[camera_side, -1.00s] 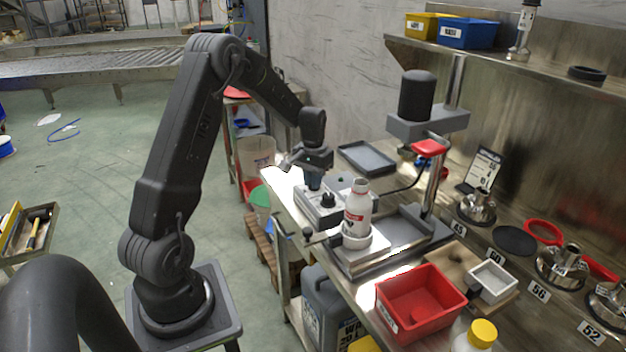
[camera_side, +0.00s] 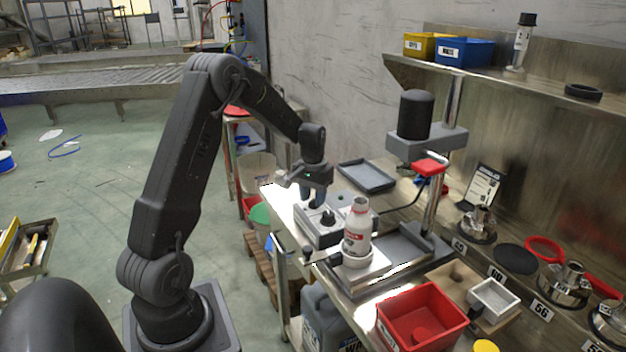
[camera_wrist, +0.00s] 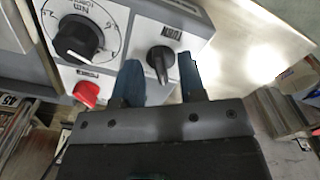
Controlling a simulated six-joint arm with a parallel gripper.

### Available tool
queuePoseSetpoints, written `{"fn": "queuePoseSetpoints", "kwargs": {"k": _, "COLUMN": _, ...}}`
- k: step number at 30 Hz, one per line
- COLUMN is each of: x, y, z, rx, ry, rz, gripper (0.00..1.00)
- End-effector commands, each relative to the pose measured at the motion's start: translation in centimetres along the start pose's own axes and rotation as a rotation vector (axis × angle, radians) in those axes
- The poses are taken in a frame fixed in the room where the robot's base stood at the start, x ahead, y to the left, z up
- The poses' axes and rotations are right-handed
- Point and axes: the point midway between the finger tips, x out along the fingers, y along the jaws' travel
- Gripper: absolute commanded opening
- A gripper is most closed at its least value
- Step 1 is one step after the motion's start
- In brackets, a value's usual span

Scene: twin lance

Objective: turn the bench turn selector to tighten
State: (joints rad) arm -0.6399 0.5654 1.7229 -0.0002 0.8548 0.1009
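The turn selector (camera_wrist: 160,62) is a black knob with a pointed grip on a light grey control box (camera_side: 312,232), under a label that seems to read TURN. In the wrist view my gripper (camera_wrist: 160,78) has its two blue fingers apart, with the selector knob showing between and just beyond their tips. I cannot tell whether either finger touches it. In the side view my gripper (camera_side: 312,200) points down over the box's far end, and its tips are partly hidden. Which marking the selector points at is not readable.
A larger black dial (camera_wrist: 78,38) with a number scale and a red push button (camera_wrist: 87,93) sit left of the selector. A grey tray (camera_side: 366,176) lies behind and a red bin (camera_side: 420,316) in front.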

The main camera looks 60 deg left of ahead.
Motion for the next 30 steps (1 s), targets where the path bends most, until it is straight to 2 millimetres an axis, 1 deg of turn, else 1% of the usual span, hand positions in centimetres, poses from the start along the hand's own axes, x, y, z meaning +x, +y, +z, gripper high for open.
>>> {"fn": "queuePoseSetpoints", "kwargs": {"k": 5, "x": -3.2, "y": 0.0, "z": -0.1, "rx": 0.0, "ry": 0.008, "rz": -0.001, "gripper": 0.37}}
{"fn": "queuePoseSetpoints", "kwargs": {"k": 12, "x": -8.7, "y": 0.0, "z": -0.1, "rx": 0.0, "ry": 0.008, "rz": -0.001, "gripper": 0.37}}
{"fn": "queuePoseSetpoints", "kwargs": {"k": 15, "x": -10.5, "y": 0.0, "z": -0.1, "rx": -0.001, "ry": 0.006, "rz": -0.001, "gripper": 0.37}}
{"fn": "queuePoseSetpoints", "kwargs": {"k": 18, "x": -11.9, "y": 0.0, "z": -0.1, "rx": -0.001, "ry": 0.006, "rz": 0.0, "gripper": 0.37}}
{"fn": "queuePoseSetpoints", "kwargs": {"k": 21, "x": -12.8, "y": 0.0, "z": 0.0, "rx": -0.001, "ry": 0.004, "rz": 0.0, "gripper": 0.37}}
{"fn": "queuePoseSetpoints", "kwargs": {"k": 24, "x": -13.2, "y": 0.0, "z": 0.0, "rx": -0.001, "ry": 0.002, "rz": 0.0, "gripper": 0.37}}
{"fn": "queuePoseSetpoints", "kwargs": {"k": 30, "x": -13.3, "y": 0.0, "z": 0.0, "rx": -0.001, "ry": 0.002, "rz": 0.0, "gripper": 0.37}}
